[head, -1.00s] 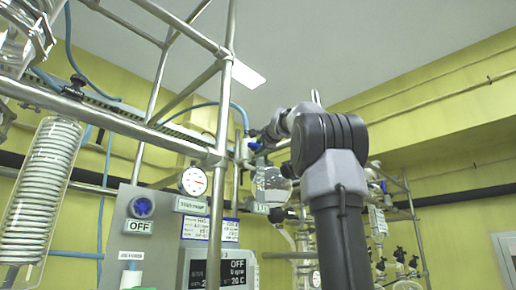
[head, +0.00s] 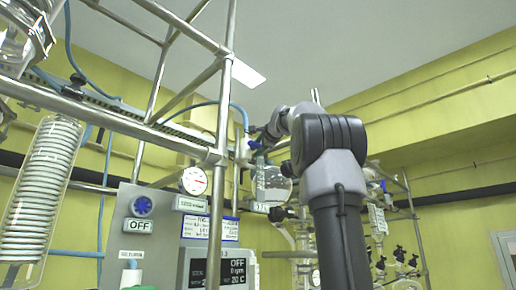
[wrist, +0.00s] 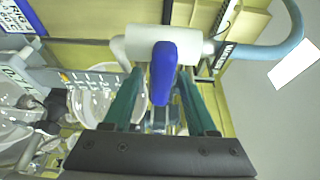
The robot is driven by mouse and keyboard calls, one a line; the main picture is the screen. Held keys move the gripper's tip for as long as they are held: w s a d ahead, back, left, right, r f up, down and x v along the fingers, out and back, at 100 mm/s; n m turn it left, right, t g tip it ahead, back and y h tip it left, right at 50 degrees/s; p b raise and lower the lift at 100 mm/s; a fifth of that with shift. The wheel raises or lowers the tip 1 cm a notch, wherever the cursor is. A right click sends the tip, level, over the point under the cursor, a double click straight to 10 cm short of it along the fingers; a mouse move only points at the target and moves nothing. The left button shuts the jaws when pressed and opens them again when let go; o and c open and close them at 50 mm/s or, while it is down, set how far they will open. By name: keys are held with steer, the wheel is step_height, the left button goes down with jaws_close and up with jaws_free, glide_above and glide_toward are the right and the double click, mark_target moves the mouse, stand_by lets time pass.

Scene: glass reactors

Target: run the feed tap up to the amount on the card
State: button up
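The feed tap has a white body (wrist: 150,45) and a blue handle (wrist: 162,72), close in front of my gripper (wrist: 162,88) in the wrist view. The two green fingers are apart, one on each side of the handle, with gaps showing; neither clearly touches it. In the head view the tap (head: 249,146) sits at the end of a blue hose, above a round glass vessel (head: 272,186) with a small label below. My gripper is mostly hidden behind my arm there. A white card with blue headings (head: 209,228) hangs on the panel; its writing is too small to read.
A metal frame (head: 222,120) stands left of my arm. The panel holds a dial gauge (head: 193,181), a blue knob marked OFF (head: 141,206) and a display (head: 216,268) reading OFF and 20 C. A coiled glass condenser (head: 38,190) hangs far left. More glassware stands right.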

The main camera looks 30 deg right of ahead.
steer(key=shift+s, duration=0.1)
steer(key=s, duration=1)
steer(key=shift+s+a, duration=0.2)
steer(key=shift+s, duration=0.1)
